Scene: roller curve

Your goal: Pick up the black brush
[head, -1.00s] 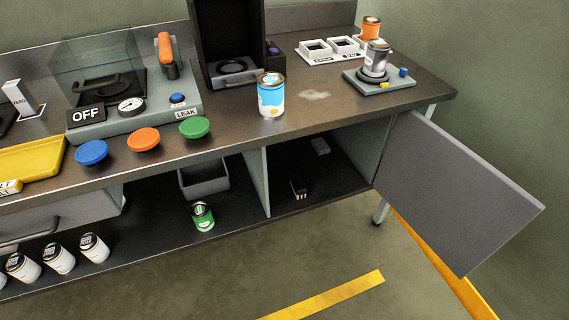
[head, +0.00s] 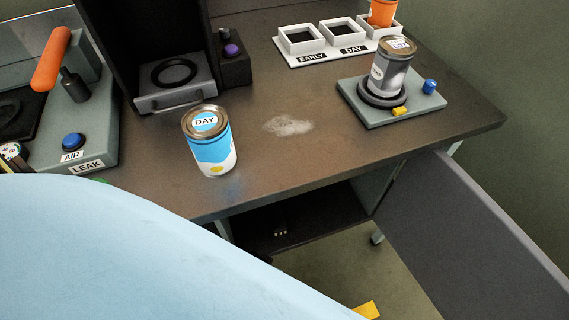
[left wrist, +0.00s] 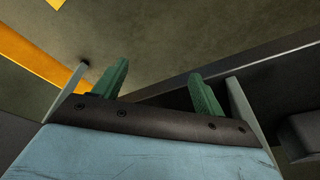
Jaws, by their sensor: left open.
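The black brush (head: 280,230) is a small dark shape with pale tips, on the shelf under the bench in the head view. It is hard to make out against the dark shelf. My left gripper (left wrist: 162,88) shows in the left wrist view with its two green fingers wide apart and nothing between them. In the head view my pale blue left arm covers the lower left, and its gripper is hidden. I cannot make out the brush in the left wrist view. My right gripper is not in view.
An open grey cabinet door (head: 475,235) stands at the right of the shelf opening. A blue and white DAY can (head: 208,150) stands near the bench's front edge. A grey can (head: 391,68) stands on a small fixture (head: 428,103) farther right.

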